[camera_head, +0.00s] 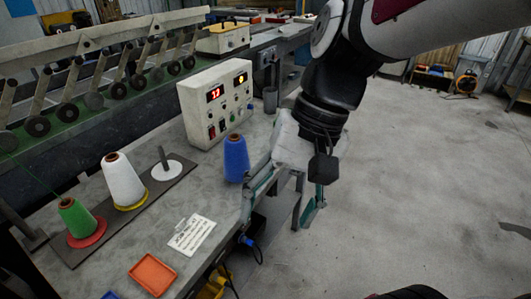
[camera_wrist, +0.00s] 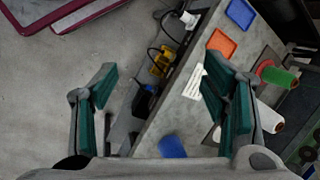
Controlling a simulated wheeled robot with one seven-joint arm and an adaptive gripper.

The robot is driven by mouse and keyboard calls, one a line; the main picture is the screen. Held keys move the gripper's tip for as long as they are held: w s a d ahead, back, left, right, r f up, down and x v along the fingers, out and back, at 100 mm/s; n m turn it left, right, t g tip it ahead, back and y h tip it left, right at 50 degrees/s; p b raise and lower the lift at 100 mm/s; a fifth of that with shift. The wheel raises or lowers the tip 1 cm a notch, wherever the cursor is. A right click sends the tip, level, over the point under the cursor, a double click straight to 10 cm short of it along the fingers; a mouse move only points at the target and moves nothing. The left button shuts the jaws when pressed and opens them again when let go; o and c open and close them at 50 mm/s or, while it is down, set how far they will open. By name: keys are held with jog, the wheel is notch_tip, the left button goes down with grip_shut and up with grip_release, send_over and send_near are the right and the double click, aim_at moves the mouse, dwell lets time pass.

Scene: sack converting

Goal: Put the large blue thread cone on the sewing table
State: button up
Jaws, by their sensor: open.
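A blue thread cone (camera_head: 237,158) stands upright on the grey bench (camera_head: 205,190), near its edge. In the wrist view the blue cone (camera_wrist: 172,147) shows at the bottom, partly hidden by my gripper's body. My gripper (camera_head: 282,208) is open and empty, just right of the cone at the bench edge, pointing downward. Its fingers appear apart from the cone. In the wrist view my gripper (camera_wrist: 158,78) has its fingers spread wide, with bench edge and floor between them. I cannot tell which surface is the sewing table.
A white cone (camera_head: 123,180) and a green cone (camera_head: 78,220) stand on a dark strip with an empty white spindle (camera_head: 166,165). A control box (camera_head: 215,103) stands behind the blue cone. A label card (camera_head: 191,235) and orange tray (camera_head: 152,274) lie in front. Open floor (camera_head: 420,180) lies right.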

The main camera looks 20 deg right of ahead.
jog(key=s+d+r+n+t+h, duration=0.1)
jog(key=s+d+n+t+h, duration=0.1)
jog(key=s+d+n+h, duration=0.1)
jog(key=shift+s+d+n+t+h, duration=0.4)
jog(key=shift+s+d+n, duration=0.45)
jog(key=shift+s, duration=0.35)
